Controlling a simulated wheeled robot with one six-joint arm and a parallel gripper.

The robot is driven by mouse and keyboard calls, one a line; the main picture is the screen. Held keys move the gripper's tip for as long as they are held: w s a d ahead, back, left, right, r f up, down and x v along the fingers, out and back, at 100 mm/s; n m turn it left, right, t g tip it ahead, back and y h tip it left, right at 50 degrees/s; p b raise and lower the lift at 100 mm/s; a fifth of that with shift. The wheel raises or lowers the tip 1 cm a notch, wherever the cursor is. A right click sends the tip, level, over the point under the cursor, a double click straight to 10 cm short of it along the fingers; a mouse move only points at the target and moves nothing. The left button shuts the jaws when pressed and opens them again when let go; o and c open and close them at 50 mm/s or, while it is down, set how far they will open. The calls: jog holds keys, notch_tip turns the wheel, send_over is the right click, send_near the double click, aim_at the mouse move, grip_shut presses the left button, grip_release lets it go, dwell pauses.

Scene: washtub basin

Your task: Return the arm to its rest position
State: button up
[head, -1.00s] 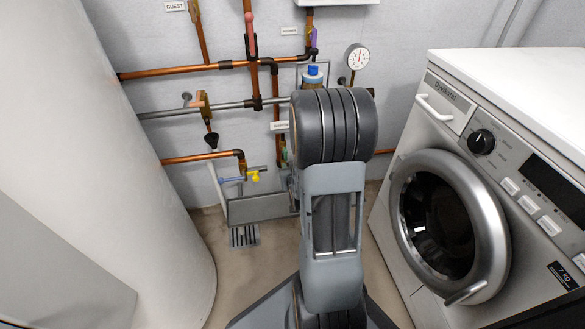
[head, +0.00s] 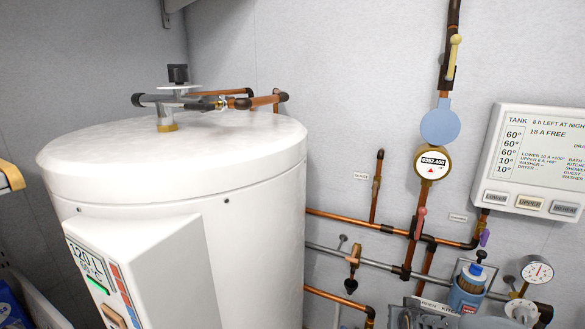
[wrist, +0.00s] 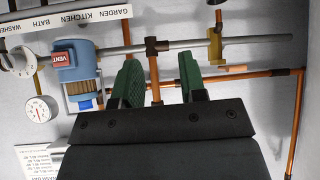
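My gripper (wrist: 158,68) shows in the wrist view with its two dark green fingers apart. Nothing is held between them; copper and grey pipework shows behind the gap. The fingers are in front of the pipe wall, and I cannot tell how far from it. In the head view only a grey rounded part of my arm shows at the bottom right edge. My gripper is not visible there.
A white water tank (head: 180,190) fills the left of the head view. The wall holds copper pipes, a water meter (head: 433,163), a display panel (head: 536,160), a dial gauge (head: 537,270) and a blue vent unit (head: 467,293), also in the wrist view (wrist: 76,62).

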jog(key=s+a+r+n+g+y+p, duration=0.1)
jog(key=s+a+r+p, duration=0.2)
jog(key=r+p, duration=0.3)
jog(key=s+a+r+n+g+y+p, duration=0.1)
jog(key=s+a+r+p, duration=0.3)
jog(key=r, duration=0.8)
jog(key=s+a+r+n+g+p, duration=0.1)
jog(key=s+a+r+g+p, duration=0.2)
jog(key=r+p, duration=0.4)
notch_tip(320, 180, up, 3)
jog(key=shift+s+a+y+p, duration=0.4)
jog(key=shift+s+a, duration=0.35)
jog(key=shift+s, duration=0.45)
